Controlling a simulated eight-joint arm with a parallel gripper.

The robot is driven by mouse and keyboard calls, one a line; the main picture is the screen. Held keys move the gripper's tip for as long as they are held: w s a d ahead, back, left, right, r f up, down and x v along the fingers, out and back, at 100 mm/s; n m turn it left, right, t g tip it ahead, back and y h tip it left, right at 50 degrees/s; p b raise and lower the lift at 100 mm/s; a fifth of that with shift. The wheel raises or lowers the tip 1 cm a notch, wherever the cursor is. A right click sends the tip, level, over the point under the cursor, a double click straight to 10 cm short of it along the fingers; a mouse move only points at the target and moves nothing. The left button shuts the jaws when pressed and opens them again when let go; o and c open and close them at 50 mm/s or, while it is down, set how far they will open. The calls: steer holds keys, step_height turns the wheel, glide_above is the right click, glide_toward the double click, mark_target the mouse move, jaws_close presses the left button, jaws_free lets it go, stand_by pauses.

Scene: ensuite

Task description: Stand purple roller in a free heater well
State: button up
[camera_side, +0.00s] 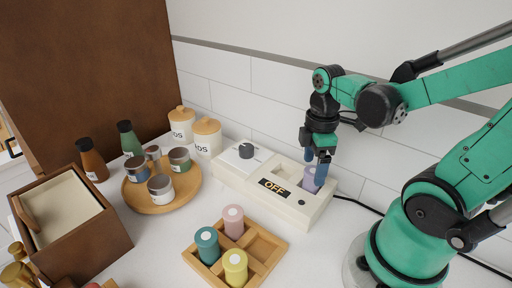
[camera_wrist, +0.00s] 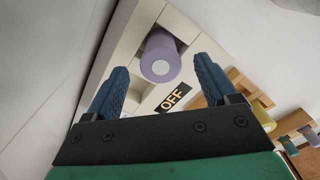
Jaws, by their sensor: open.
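The purple roller (camera_side: 309,180) stands upright in the right-hand well of the white heater (camera_side: 232,179), which shows "OFF" on its front. My gripper (camera_side: 317,163) is open, pointing down at the roller's top. In the wrist view my gripper (camera_wrist: 160,68) has one blue finger on each side of the roller, with gaps visible. Another heater well, left of the roller, looks empty. The roller's lower part is hidden in the well.
A wooden divided tray (camera_side: 262,262) in front holds teal (camera_side: 207,243), pink (camera_side: 233,220) and yellow (camera_side: 235,265) rollers. A round board (camera_side: 183,199) with jars, canisters (camera_side: 206,136) and a wooden box (camera_side: 75,235) stand left. The tiled wall is close behind the heater.

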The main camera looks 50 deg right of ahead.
mark_target(313, 171)
step_height(313, 171, up, 10)
steer(key=w+a+f+m+t, duration=0.4)
steer(key=w+a+m+t, duration=0.2)
steer(key=m, duration=0.3)
steer(key=shift+w+a+t, duration=0.2)
steer(key=shift+a+t, duration=0.4)
steer(key=shift+a, duration=0.3)
